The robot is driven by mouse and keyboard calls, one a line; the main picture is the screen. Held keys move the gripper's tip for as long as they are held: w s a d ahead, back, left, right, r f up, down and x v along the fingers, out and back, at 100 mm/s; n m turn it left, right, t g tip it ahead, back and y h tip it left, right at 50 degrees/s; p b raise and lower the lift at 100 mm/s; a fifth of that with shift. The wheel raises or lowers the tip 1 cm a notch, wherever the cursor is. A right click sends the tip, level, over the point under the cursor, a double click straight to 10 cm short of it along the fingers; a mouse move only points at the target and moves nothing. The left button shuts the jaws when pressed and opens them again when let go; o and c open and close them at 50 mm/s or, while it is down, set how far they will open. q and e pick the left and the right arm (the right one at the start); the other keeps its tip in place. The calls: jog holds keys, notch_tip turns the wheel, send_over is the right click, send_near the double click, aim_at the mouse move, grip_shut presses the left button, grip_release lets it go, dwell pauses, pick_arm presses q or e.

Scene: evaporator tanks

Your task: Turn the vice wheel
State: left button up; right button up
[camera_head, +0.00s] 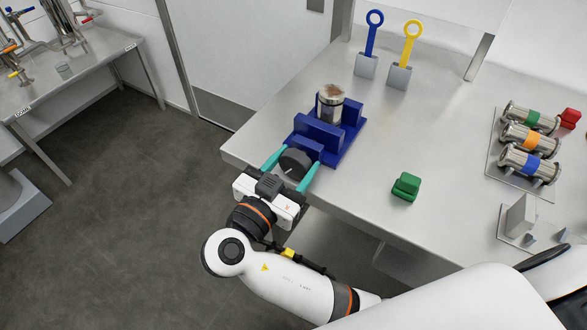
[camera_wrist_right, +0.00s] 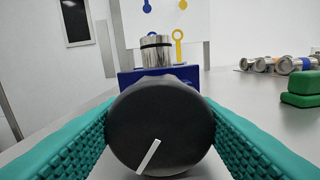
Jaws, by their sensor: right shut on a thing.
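The vice wheel (camera_head: 294,162) is a round black knob on the near end of the blue vice (camera_head: 319,133). My right gripper (camera_head: 291,165) has its teal fingers on both sides of the wheel and is shut on it. In the right wrist view the wheel (camera_wrist_right: 160,128) fills the middle, with a white mark slanting at its lower part. The vice stands at the table's left corner, with a metal cylinder (camera_head: 331,104) with a brownish top between its jaws. My left gripper is not in view.
A green block (camera_head: 405,186) lies right of the vice. Several banded metal cylinders rest on a plate (camera_head: 496,168) at the right. A blue ring tool (camera_head: 372,36) and a yellow one (camera_head: 410,42) stand in grey holders at the back. The table between is clear.

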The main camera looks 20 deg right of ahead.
aim_at(294, 156)
jog(key=shift+f, duration=0.15)
jog(key=shift+r+m, duration=0.2)
jog(key=shift+m, duration=0.1)
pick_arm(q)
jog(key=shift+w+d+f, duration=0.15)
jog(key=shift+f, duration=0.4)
pick_arm(e)
jog(key=o, duration=1)
jog(key=shift+d, duration=0.1)
pick_arm(q)
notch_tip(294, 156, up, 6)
jog(key=p, duration=0.5)
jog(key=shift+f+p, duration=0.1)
jog(key=shift+p, duration=0.2)
pick_arm(e)
notch_tip(294, 156, up, 10)
